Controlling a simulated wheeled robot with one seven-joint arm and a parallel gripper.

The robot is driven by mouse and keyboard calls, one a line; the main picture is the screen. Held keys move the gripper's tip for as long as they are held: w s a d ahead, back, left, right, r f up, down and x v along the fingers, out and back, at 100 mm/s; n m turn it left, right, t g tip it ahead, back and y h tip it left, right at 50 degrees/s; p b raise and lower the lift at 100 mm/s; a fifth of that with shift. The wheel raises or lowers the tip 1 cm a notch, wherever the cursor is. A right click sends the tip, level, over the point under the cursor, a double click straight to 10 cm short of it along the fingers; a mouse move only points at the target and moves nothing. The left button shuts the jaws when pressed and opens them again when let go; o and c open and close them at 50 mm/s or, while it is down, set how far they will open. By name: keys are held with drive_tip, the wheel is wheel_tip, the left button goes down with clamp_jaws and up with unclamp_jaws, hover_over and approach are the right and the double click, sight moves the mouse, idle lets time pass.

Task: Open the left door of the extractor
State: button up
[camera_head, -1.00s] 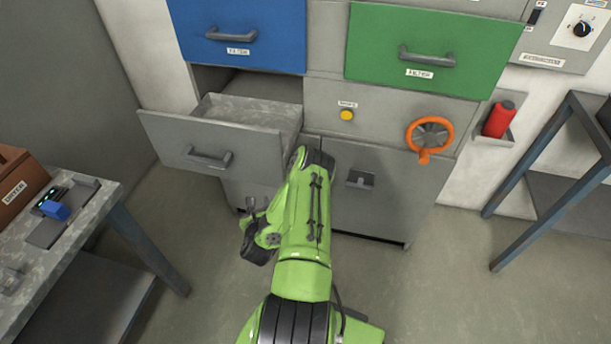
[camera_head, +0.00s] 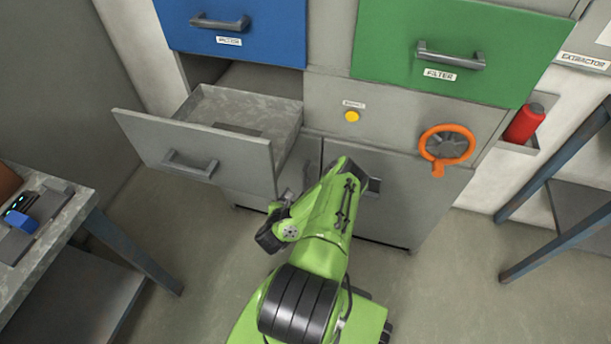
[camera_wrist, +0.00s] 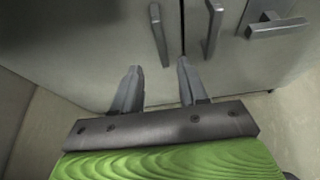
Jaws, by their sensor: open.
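The left door (camera_wrist: 95,55) of the extractor is a grey lower panel, and it looks closed against the seam. Its upright bar handle (camera_wrist: 159,35) is just left of the seam in the wrist view. The right door's handle (camera_wrist: 212,28) stands to the right of the seam. My gripper (camera_wrist: 160,80) is open and empty. Its fingertips point at the doors, short of the left handle, which lines up between them.
An open grey drawer (camera_head: 195,155) juts out above the left door. A latch (camera_wrist: 275,25) is on the right door. A table (camera_head: 60,215) stands at left.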

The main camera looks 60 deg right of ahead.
sight(304, 178)
drive_tip(key=b+x, duration=0.4)
drive_tip(key=x, duration=0.8)
drive_tip(key=shift+d+f, duration=0.1)
drive_tip(key=shift+f, duration=0.2)
drive_tip(key=shift+w+d+f, duration=0.1)
drive_tip(key=shift+d, duration=0.45)
drive_tip(key=shift+c, duration=0.4)
clamp_jaws()
